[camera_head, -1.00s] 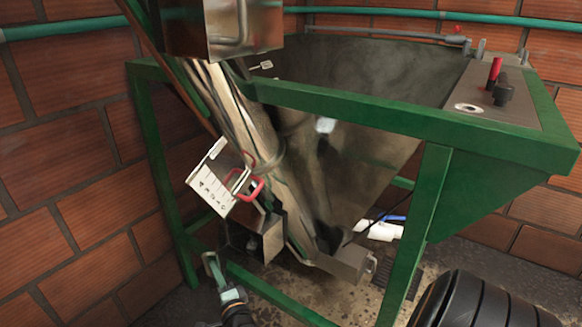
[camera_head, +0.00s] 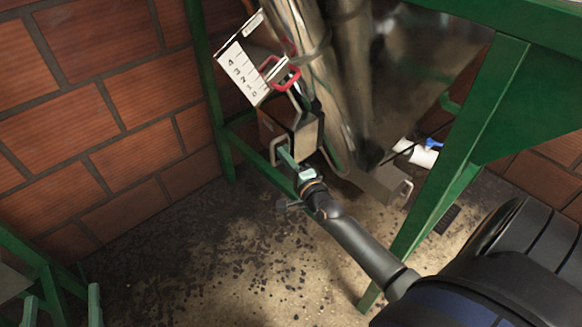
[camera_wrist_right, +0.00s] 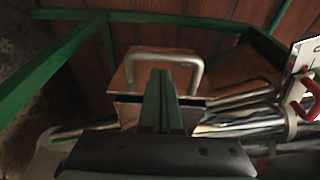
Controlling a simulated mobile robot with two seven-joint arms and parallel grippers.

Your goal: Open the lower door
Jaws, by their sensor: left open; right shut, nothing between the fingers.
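A metal box with a pale bar handle (camera_head: 278,150) sits at the lower end of the slanted steel pipe (camera_head: 320,75). Its door looks shut; which door counts as the lower one is unclear. My right gripper (camera_head: 284,153) is shut and empty, its green fingertips right at this handle. In the right wrist view, the fingers (camera_wrist_right: 162,78) overlap the opening of the bar handle (camera_wrist_right: 164,57); whether they are hooked behind the bar I cannot tell. A second metal box (camera_head: 375,185) with a small handle is lower right. My left gripper (camera_head: 62,304) is open and empty at bottom left.
A white numbered scale plate (camera_head: 243,74) and a red handle (camera_head: 283,72) stand just above the box. Green frame posts (camera_head: 470,150) flank the machine. A brick wall (camera_head: 110,110) is at left. The floor (camera_head: 230,260) is mostly clear.

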